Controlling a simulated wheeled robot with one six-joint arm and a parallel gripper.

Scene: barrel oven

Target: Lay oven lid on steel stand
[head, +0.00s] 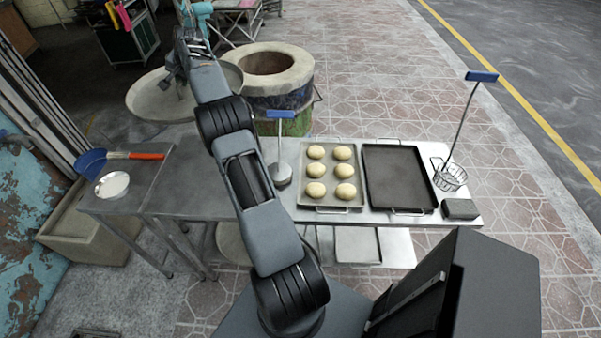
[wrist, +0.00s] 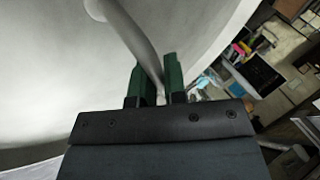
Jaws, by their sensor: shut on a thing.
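The oven lid (head: 145,98) is a wide pale-grey disc, off the oven mouth and to the left of the barrel oven (head: 300,75). My gripper (head: 178,68) is above the lid. In the wrist view, the green fingers of my gripper (wrist: 160,82) are shut on the lid's bar handle (wrist: 138,42), and the pale lid (wrist: 50,80) fills the left side. A bare steel top (head: 185,190) lies nearer me, below the lid in the head view; I cannot tell for sure whether it is the steel stand. My arm hides part of this area.
A dough tray (head: 330,203) and a dark empty tray (head: 398,180) lie on the steel table. A wire basket (head: 450,178) and a blue-handled tool (head: 282,170) stand there too. Paving at right is clear.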

